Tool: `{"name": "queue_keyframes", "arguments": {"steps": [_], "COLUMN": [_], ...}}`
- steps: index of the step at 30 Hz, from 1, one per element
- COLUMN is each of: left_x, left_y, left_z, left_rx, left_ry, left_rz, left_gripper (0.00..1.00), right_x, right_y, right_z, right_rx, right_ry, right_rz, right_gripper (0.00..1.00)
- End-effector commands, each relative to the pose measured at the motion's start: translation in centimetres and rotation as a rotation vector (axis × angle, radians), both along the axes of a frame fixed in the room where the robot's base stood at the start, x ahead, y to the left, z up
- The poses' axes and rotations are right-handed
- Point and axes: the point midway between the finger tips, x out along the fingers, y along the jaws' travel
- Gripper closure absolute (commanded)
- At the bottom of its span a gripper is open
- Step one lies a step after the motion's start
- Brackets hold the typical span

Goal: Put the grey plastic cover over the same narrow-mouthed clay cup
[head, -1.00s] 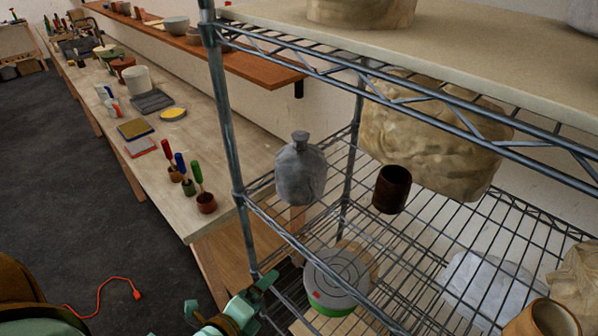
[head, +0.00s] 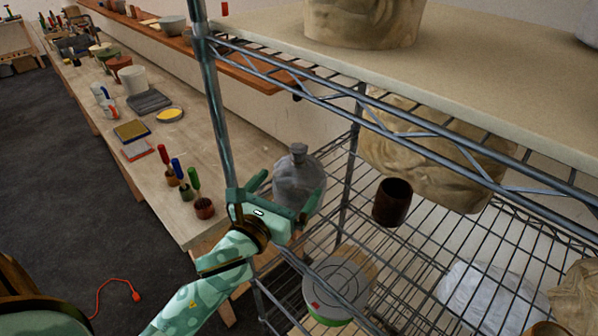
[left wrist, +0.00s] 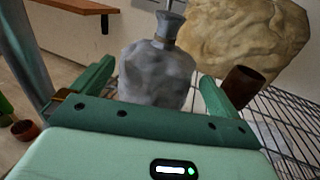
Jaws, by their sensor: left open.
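The grey cover (head: 298,172) is a lumpy, bag-like shape with a narrow gathered neck, upright at the left end of the wire shelf. It also shows in the left wrist view (left wrist: 157,75); I cannot tell what is inside it. My left gripper (head: 287,194) is open in front of it. In the left wrist view its fingers stand on either side of the cover's lower part, and I cannot tell whether they touch it. The gripper hides the cover's base. A dark brown clay cup (head: 392,203) stands upright and uncovered to the right. My right gripper is not in view.
A metal shelf post (head: 221,110) rises close left of the gripper. A large tan wrapped form (head: 440,165) stands behind the brown cup. A round grey turntable (head: 337,285) with a green rim is below. The upper shelf board (head: 480,85) overhangs. Wire shelf between is clear.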

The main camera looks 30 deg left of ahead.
Motion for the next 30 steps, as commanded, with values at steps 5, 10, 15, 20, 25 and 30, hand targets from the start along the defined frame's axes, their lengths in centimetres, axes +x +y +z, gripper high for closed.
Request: {"name": "queue_keyframes", "arguments": {"steps": [5,10,15,20,25,30], "left_x": [1.4,4.1,6.0,6.1,6.1,6.1], "left_y": [0.0,0.0,-0.1,-0.1,-0.1,0.0], "left_z": [0.1,0.5,0.2,0.1,0.1,0.1], "left_rx": [-0.002,-0.004,-0.002,-0.001,-0.001,-0.001], "left_ry": [-0.001,-0.002,0.0,0.0,0.0,0.0], "left_rz": [0.0,0.002,-0.001,-0.001,-0.001,-0.001], "left_gripper": [0.0,0.0,0.0,0.0,0.28,0.29], "right_x": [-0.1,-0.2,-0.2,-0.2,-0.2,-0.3], "right_y": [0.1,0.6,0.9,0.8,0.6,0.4], "right_z": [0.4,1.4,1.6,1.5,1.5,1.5], "right_rx": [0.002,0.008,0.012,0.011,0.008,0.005], "right_ry": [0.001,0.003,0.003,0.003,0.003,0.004], "right_rz": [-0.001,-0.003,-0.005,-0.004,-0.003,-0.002], "right_gripper": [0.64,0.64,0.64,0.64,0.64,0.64]}}
